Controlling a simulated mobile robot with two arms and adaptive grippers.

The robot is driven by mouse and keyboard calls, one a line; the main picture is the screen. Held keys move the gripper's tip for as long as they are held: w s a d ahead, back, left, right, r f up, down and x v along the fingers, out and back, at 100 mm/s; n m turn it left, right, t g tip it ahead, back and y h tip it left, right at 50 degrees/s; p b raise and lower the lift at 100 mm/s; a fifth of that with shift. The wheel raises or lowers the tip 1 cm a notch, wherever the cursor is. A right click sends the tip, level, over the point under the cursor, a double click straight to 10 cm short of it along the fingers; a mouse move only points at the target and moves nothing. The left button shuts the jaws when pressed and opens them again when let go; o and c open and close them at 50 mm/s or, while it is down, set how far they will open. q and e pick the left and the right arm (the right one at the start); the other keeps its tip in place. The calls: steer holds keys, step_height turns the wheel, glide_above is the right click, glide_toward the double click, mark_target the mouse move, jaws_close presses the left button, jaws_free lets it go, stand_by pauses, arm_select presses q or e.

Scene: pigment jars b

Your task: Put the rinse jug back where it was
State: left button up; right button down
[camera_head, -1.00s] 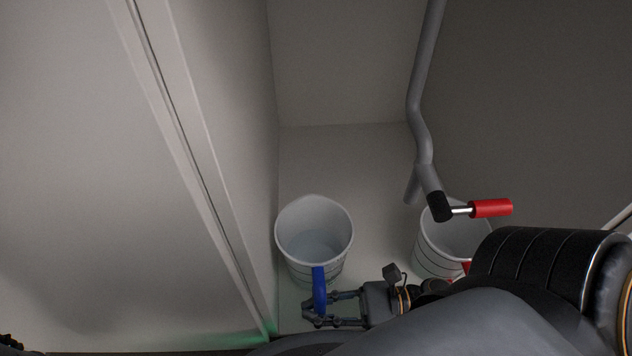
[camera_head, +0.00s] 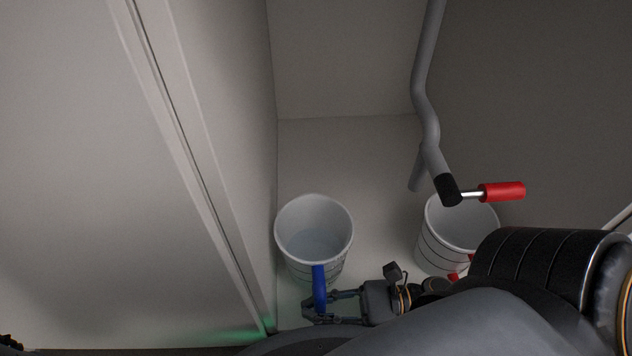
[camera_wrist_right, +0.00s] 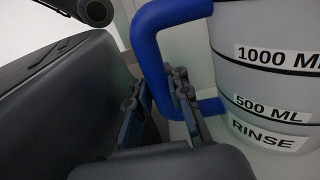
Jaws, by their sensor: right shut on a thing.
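The rinse jug (camera_head: 301,259) is a white, round, open-topped jug with a blue handle (camera_head: 319,287). It is upright, beside the left wall of a pale recess. My right gripper (camera_head: 309,308) is shut on its handle. In the right wrist view, the jug (camera_wrist_right: 272,82) shows the labels "1000 ML", "500 ML" and "RINSE", and the fingers (camera_wrist_right: 165,95) are at the blue handle (camera_wrist_right: 148,48). I cannot tell if the jug's base touches the floor. My left gripper is not in view.
A second white jug (camera_head: 434,245) with red on its handle stands to the right, partly hidden by my right arm. A grey bent pipe (camera_head: 431,125) with a red-handled valve (camera_head: 503,191) hangs above it. The floor (camera_head: 350,160) behind the jugs is clear.

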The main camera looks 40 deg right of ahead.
steer(key=shift+f, duration=0.3)
steer(key=c, duration=1.2)
jaws_free()
steer(key=shift+s+f, duration=0.1)
steer(key=shift+f, duration=0.1)
steer(key=v, duration=0.7)
steer(key=shift+s+d+r, duration=0.1)
steer(key=shift+d, duration=0.35)
